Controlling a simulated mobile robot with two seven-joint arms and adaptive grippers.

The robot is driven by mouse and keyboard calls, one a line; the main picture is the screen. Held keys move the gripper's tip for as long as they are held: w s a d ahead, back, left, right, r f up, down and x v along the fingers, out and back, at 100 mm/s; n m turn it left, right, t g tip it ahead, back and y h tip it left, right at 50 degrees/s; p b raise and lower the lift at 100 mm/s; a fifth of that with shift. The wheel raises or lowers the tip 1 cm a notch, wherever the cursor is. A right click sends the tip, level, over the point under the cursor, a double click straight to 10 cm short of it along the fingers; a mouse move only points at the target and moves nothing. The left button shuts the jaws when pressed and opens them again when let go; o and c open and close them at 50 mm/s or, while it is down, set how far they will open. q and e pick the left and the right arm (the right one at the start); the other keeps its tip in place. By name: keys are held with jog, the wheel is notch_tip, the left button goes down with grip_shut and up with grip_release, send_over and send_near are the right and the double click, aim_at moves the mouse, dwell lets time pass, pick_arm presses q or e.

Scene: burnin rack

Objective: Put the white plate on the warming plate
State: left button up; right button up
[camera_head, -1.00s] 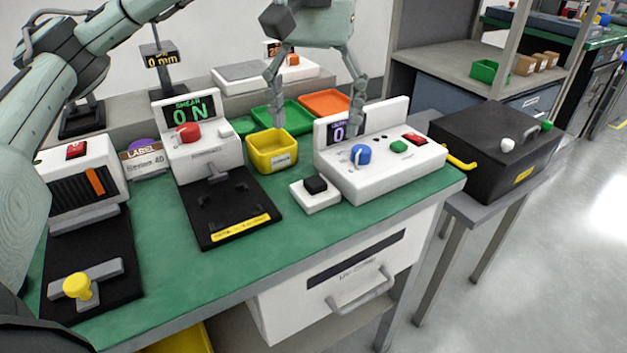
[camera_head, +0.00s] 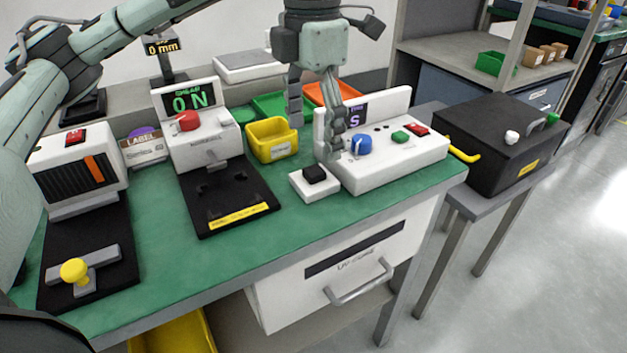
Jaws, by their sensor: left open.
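My left gripper (camera_head: 314,136) comes down from the top, fingers apart and empty. One finger is just right of the yellow bin; the other is in front of the left end of the white console with the blue knob. At the back left of it, a low white unit with a flat grey top (camera_head: 246,66) is partly hidden behind my gripper; it may be the warming plate. I cannot make out a separate white plate. My right gripper is out of view.
The yellow bin (camera_head: 272,152), white console (camera_head: 395,170) and small black-button box (camera_head: 315,194) crowd the gripper. A black fixture (camera_head: 225,195) lies left. Green (camera_head: 270,104) and orange (camera_head: 335,93) trays stand behind. The green bench top (camera_head: 160,260) is clear in front.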

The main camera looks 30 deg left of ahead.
aim_at(314, 170)
pick_arm(q)
notch_tip(314, 170, down, 4)
jog(key=shift+s+d+f, duration=0.1)
jog(key=shift+d+f, duration=0.05)
jog(key=shift+f, duration=0.05)
notch_tip(314, 170, down, 3)
jog(key=shift+r+p, duration=0.2)
jog(key=shift+p, duration=0.1)
jog(key=shift+c, duration=1.6)
jog(key=c, duration=1)
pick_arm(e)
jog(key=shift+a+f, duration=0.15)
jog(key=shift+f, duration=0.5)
